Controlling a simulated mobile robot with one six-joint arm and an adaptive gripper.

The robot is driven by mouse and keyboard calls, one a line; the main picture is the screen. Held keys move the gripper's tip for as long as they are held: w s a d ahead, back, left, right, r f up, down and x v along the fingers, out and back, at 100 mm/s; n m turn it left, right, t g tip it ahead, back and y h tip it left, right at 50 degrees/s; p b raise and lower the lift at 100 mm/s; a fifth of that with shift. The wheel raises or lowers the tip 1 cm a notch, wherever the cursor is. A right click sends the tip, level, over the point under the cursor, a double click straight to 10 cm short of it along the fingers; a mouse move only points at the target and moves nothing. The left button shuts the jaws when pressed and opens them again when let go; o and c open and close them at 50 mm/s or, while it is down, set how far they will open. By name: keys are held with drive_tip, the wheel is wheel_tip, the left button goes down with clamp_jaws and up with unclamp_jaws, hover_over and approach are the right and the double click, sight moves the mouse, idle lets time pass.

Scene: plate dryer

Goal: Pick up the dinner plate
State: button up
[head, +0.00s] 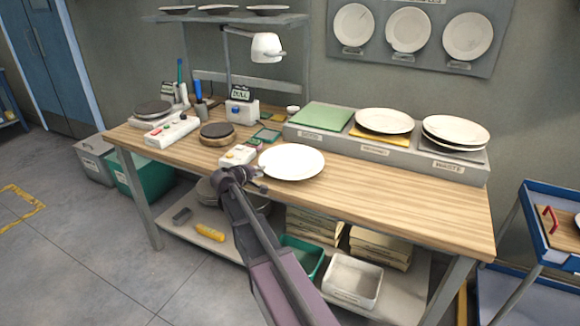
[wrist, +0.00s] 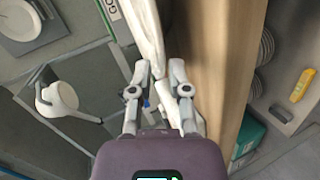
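The white dinner plate (head: 291,162) is near the front edge of the wooden table in the head view. It looks about level; whether it rests on the wood or sits slightly above is hard to tell. In the wrist view the plate (wrist: 149,30) shows nearly edge-on, its rim reaching in between the fingers. My gripper (head: 258,181) is at the plate's near left rim. In the wrist view my gripper (wrist: 160,70) has its fingers apart, one on each side of the rim. A gap seems to show on the right finger's side.
A switch box (head: 238,156) stands just left of the plate. Behind it, a grey raised rack (head: 400,154) holds a green mat (head: 322,116) and other plates (head: 384,121). A lamp (head: 266,46) hangs above. The table's right part (head: 420,200) is clear.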

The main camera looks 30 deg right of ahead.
sight(270, 169)
drive_tip(key=shift+b+x, duration=0.95)
drive_tip(key=shift+x, duration=1.65)
drive_tip(key=shift+s, duration=0.1)
drive_tip(key=shift+c, duration=0.2)
clamp_jaws()
